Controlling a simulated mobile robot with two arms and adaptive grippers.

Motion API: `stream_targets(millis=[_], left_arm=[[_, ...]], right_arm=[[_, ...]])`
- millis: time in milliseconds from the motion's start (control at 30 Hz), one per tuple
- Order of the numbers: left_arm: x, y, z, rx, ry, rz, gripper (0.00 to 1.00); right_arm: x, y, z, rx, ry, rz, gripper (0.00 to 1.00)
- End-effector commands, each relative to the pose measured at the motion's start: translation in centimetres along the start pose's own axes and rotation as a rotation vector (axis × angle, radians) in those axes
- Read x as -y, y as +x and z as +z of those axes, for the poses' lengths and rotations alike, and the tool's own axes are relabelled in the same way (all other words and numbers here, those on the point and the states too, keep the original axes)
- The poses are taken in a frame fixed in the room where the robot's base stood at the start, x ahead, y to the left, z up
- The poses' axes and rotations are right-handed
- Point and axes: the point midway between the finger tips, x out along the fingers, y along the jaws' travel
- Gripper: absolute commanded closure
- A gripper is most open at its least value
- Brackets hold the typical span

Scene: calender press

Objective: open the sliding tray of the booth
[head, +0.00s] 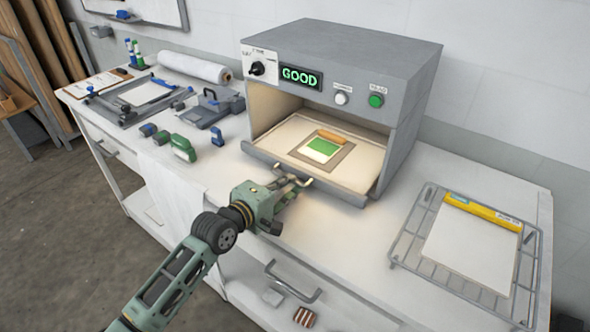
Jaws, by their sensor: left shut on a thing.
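The grey booth (350,62) stands on the white bench, its lit display reading "GOOD". Its front is open and the sliding tray (362,178) shows inside, with its front lip (335,187) at or slightly beyond the booth's front edge. A sheet with a green patch (322,149) and an orange strip lies on the tray. A metal handle sits on the lip. My left gripper (299,183) is at this handle, shut on it. The fingers hide part of the handle. My right gripper is not in view.
A wire rack (407,240) with a white sheet and yellow strip lies at right. Green and blue tools (182,148), a grey device (212,107) and a paper roll (195,67) lie at left. Bench space before the tray is clear except for my arm.

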Motion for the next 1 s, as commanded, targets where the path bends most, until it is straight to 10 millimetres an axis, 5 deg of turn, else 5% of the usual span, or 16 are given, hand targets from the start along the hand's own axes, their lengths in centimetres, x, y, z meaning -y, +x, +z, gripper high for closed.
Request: stream_targets(millis=[200,500,1000], left_arm=[[0.9,-5.5,0.0,0.001,-0.002,-0.008,1.00],[2.4,-11.4,0.0,0.001,-0.001,-0.006,1.00],[3.0,-14.4,0.1,0.001,-0.003,-0.001,1.00]], right_arm=[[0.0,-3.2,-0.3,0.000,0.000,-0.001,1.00],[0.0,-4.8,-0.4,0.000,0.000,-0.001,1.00],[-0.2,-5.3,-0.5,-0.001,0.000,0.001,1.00]])
